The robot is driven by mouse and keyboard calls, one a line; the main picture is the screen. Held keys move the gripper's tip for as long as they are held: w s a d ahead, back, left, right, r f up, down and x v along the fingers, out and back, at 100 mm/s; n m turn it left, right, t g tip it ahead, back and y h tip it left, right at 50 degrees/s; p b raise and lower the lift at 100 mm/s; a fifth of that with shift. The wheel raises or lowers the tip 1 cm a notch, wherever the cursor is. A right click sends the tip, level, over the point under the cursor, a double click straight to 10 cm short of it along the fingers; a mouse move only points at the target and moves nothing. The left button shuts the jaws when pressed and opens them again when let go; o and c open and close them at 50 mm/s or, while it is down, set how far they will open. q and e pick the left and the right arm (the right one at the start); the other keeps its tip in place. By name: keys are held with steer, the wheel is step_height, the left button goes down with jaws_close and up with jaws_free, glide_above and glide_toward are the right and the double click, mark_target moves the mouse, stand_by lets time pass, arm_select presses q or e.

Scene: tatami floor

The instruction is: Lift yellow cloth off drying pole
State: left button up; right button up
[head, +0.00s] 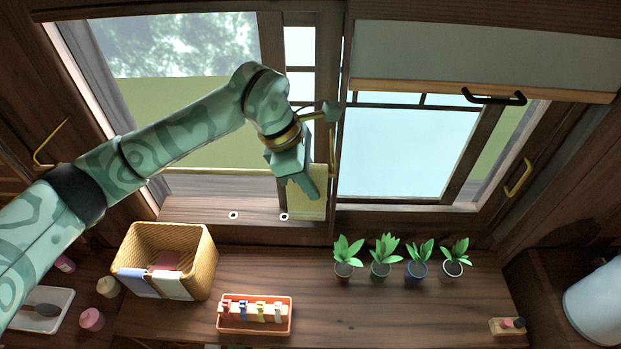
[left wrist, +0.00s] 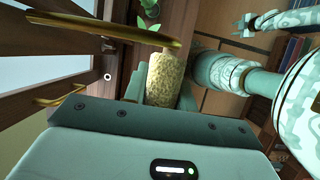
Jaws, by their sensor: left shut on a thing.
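The yellow cloth (head: 322,205) hangs at the middle of the window, partly hidden behind my left gripper (head: 307,188). The left gripper is shut on it, and the cloth (left wrist: 165,80) shows as a speckled yellow piece between the fingers in the left wrist view. A thin pole with a grey-green knob (head: 331,111) shows beside my left wrist, above the cloth. My arm hides most of the pole. I cannot tell whether the cloth still touches it.
A wicker basket (head: 205,255) with folded cloths stands on the counter below, left. An orange tray (head: 254,328) of coloured pegs lies in front. Several potted plants (head: 380,269) line the sill side at right. Brass window handles (head: 517,178) stick out nearby.

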arm_select(q)
steer(key=shift+r+p, duration=2.1)
steer(key=shift+r, duration=2.2)
steer(key=shift+s, duration=0.15)
steer(key=s+d+b, duration=0.1)
steer(key=s+b, duration=0.3)
steer(key=s, duration=0.7)
steer(key=shift+s, duration=0.35)
steer(key=shift+d, duration=0.1)
